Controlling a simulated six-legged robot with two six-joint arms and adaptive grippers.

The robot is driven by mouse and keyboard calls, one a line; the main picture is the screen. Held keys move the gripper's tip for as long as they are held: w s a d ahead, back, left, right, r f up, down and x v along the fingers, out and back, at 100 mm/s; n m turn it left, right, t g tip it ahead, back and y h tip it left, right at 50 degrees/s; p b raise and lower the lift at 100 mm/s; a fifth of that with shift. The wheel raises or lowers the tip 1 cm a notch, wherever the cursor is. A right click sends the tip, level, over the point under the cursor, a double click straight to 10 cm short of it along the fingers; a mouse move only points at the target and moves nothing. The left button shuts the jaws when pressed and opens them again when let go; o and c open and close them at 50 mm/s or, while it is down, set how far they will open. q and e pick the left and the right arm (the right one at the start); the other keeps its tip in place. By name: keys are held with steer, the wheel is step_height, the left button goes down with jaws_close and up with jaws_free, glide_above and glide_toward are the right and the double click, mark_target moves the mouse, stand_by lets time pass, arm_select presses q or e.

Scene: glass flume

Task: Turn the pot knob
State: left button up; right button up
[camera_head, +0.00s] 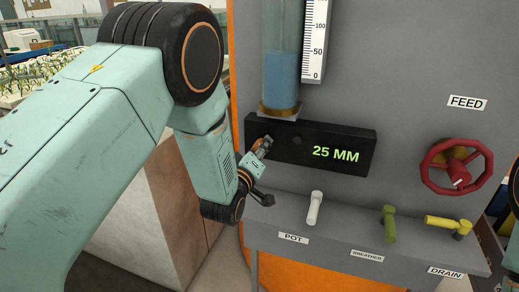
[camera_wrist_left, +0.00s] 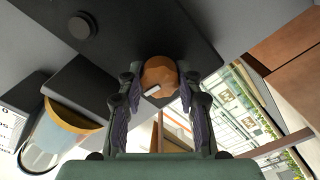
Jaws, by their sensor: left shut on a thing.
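My left gripper (camera_head: 264,143) reaches the left end of a black display box that reads "25 MM". In the left wrist view its fingers (camera_wrist_left: 161,92) are on both sides of a round copper-brown knob (camera_wrist_left: 160,70) with a small white block in front of it, and are shut on it. In the head view the gripper mostly hides this knob. My right gripper is out of view.
The display box (camera_head: 348,140) also has a small dark knob (camera_head: 297,140). A water-filled glass tube (camera_head: 281,70) and scale (camera_head: 314,40) are above. A green lever (camera_head: 389,224), a yellow lever (camera_head: 447,224) and a red FEED wheel (camera_head: 427,166) are to the right.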

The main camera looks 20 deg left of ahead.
arm_select(q)
steer(key=n, duration=0.4)
steer(key=shift+s+f, duration=0.1)
steer(key=shift+f, duration=0.15)
steer(key=shift+n, duration=1.8)
steer(key=o, duration=0.9)
steer(key=shift+o, duration=1.3)
steer(key=shift+d+r, duration=0.1)
steer(key=shift+r, duration=0.05)
